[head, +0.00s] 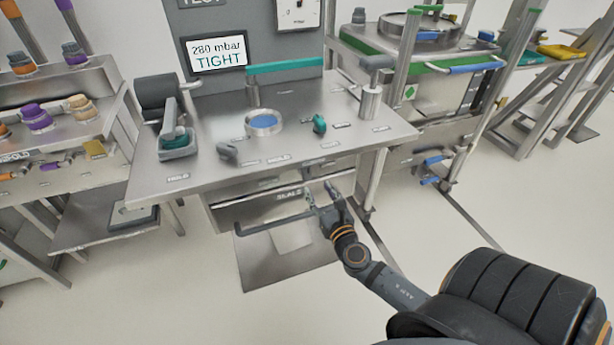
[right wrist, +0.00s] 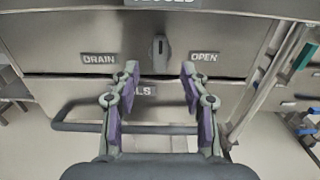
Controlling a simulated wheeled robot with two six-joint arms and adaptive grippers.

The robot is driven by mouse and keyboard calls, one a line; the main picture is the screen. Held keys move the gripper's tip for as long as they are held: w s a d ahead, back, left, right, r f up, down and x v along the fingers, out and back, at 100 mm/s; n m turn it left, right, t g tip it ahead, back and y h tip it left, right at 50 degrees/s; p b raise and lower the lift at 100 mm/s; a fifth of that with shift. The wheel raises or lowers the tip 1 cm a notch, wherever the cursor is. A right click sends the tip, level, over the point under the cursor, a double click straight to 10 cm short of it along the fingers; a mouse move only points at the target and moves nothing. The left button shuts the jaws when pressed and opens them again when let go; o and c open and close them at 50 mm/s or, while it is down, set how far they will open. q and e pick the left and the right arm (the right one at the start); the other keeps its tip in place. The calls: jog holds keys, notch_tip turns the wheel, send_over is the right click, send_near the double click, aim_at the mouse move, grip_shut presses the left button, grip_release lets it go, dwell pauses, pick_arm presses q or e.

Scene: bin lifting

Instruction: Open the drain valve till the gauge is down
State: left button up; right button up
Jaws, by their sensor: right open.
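The drain valve (right wrist: 160,48) is a small grey upright lever on the front panel under the bench top. It points up toward the CLOSED label, with DRAIN at its left and OPEN at its right. My right gripper (head: 320,190) is open and empty at the bench front. In the right wrist view its fingers (right wrist: 160,76) stand either side of the valve's line, short of it and apart from it. The gauge (head: 298,12) is a white dial, cut off by the top edge. The display (head: 217,53) reads 280 mbar TIGHT. My left gripper is not in view.
Below the valve is a drawer marked SEALS (head: 273,201) with a protruding bar handle (right wrist: 75,126). The steel bench top (head: 215,175) carries a blue-centred round fitting (head: 263,123), a teal knob (head: 319,124) and a clamp (head: 176,140). A rack with coloured parts (head: 36,120) stands left.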

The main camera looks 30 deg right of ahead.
aim_at(308, 172)
jog(key=p+x, duration=0.1)
jog(key=x, duration=0.9)
jog(key=shift+w+d+f, duration=0.1)
jog(key=shift+w+d, duration=0.1)
jog(key=shift+c, duration=0.2)
jog(key=c, duration=0.8)
jog(key=shift+c, duration=0.2)
